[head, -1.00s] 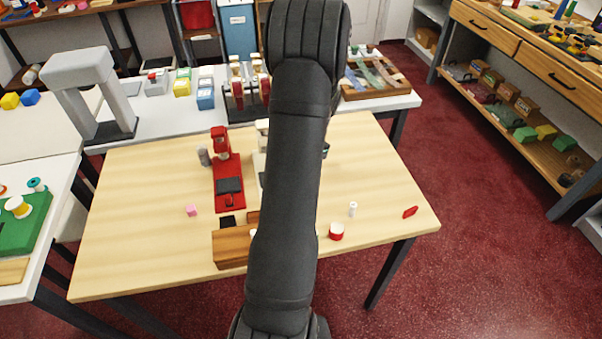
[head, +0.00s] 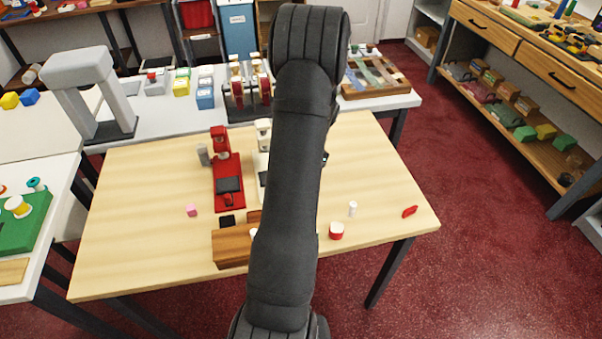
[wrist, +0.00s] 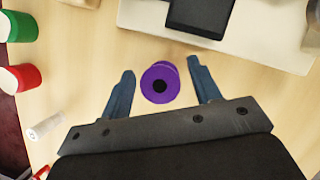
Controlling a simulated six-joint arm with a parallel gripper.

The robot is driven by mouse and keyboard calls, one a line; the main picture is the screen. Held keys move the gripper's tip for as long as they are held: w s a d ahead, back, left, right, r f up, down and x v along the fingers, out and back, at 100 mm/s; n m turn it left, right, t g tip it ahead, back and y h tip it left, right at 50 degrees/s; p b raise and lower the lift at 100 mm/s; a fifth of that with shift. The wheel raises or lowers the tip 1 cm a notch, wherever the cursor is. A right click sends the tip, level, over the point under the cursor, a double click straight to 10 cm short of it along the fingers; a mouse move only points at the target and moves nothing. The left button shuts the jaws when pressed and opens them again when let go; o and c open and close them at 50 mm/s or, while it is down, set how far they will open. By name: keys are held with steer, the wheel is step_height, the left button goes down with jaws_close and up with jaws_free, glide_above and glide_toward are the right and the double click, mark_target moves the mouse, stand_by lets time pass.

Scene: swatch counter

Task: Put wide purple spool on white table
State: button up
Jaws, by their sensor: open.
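The purple spool (wrist: 168,75) shows in the wrist view, seen from above with a dark centre hole. My gripper (wrist: 160,69) is open, with one blue finger on each side of the spool and a gap on both sides. In the head view my arm hides the spool and nearly all of the gripper. A white table (head: 160,117) stands behind the wooden table (head: 130,235). Another white-topped table (head: 64,172) stands at the left edge.
A red device (head: 228,180) and a cream device (wrist: 268,30) stand on the wooden table. A brown wooden box (head: 231,249), a red-and-white spool (head: 336,231), a small white cylinder (head: 352,208) and a red item (head: 410,212) lie around. The wooden table's left part is mostly clear.

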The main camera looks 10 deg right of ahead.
steer(key=v, duration=1.1)
steer(key=shift+o, duration=0.4)
steer(key=shift+w+d+r, duration=0.1)
steer(key=shift+d+r, duration=0.1)
steer(key=shift+r, duration=0.4)
